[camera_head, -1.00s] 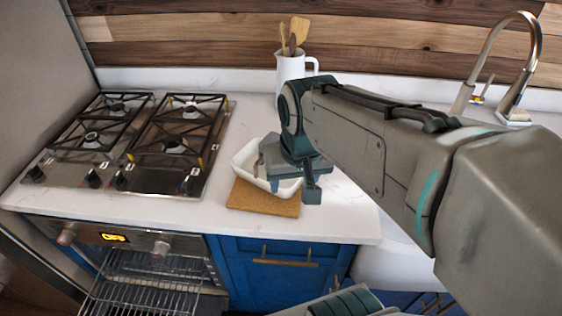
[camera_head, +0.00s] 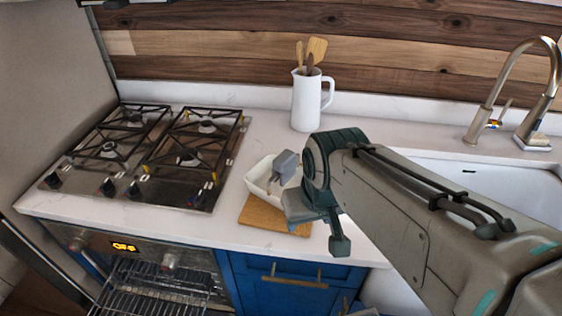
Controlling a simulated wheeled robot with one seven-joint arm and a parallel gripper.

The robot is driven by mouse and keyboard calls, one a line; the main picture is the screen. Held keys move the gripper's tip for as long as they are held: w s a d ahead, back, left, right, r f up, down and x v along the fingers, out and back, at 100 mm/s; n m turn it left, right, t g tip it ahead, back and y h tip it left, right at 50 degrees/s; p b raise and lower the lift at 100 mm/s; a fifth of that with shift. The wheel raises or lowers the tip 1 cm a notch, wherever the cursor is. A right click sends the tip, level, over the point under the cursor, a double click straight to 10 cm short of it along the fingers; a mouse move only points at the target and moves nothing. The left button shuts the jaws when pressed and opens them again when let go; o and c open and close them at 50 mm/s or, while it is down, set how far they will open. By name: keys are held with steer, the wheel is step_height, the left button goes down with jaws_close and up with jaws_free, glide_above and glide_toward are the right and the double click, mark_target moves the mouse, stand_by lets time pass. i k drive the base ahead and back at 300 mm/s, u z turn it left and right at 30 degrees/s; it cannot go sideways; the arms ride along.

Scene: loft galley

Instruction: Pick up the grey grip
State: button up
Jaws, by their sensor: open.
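The grey grip (camera_head: 286,163) is a small grey block-like piece that sticks up at the white dish (camera_head: 256,184). Its lower part is hidden or too small to make out. The dish sits on a tan board (camera_head: 262,214) on the counter. My gripper (camera_head: 317,232) is open, just right of the dish and in front of the grip, pointing down. It covers the dish's right side. I see nothing between the fingers, and cannot tell how high they are above the board.
A white jug (camera_head: 306,104) with wooden utensils stands behind my gripper. A gas hob (camera_head: 150,155) lies to the left, above an open oven with a rack (camera_head: 155,285). A sink (camera_head: 480,180) and tap (camera_head: 487,100) are at the right. Some counter is clear between hob and jug.

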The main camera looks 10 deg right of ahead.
mark_target(286, 163)
steer(key=k, duration=1)
steer(key=z, duration=1)
steer(key=i, duration=0.85)
steer(key=u, duration=1.75)
